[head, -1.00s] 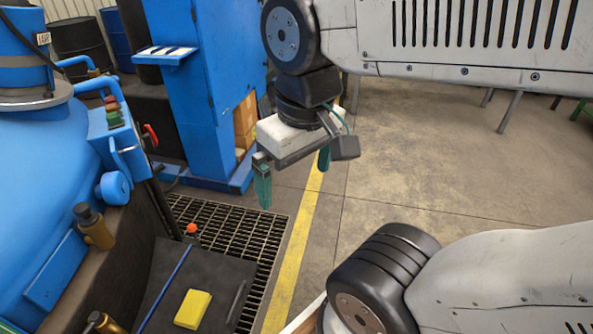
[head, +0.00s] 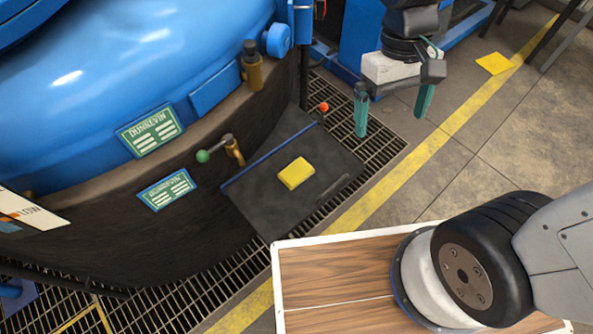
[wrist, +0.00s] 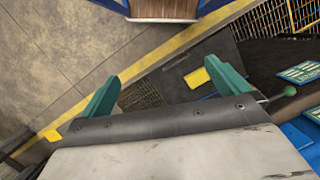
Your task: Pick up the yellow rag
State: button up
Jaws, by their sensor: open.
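A thick yellow folded pad (head: 296,173), possibly the yellow rag, lies on a dark mat (head: 262,212) beside the blue furnace. It also shows in the wrist view (wrist: 196,79), partly behind one finger. A flatter yellow square (head: 494,63), perhaps also a cloth, lies on the floor by the yellow line. It shows small at the lower left of the wrist view (wrist: 52,135). I cannot tell for certain which one is the rag. My gripper (head: 392,122) hangs with green fingers apart and nothing between them, above and away from the pad, toward the upper right.
The blue furnace (head: 130,60) with a green-knobbed lever (head: 204,156) stands left of the mat. A blue rod (head: 262,158) and a red-topped post (head: 323,107) are at the mat's edges. Metal grating (head: 385,145) surrounds the mat. Open floor (head: 540,130) lies at right.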

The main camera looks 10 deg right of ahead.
jog(key=w+a+f+n, duration=0.1)
jog(key=w+a+f, duration=0.15)
jog(key=f, duration=0.35)
jog(key=w+a+f+n, duration=0.1)
jog(key=w+a+f, duration=0.1)
jog(key=a+f, duration=0.3)
jog(key=n+t, duration=0.2)
jog(key=t, duration=0.1)
send_over(296, 171)
jog(key=shift+y, duration=0.3)
notch_tip(296, 171, down, 18)
jog(key=shift+a+f, duration=0.1)
jog(key=shift+f, duration=3.75)
jog(key=c, duration=0.7)
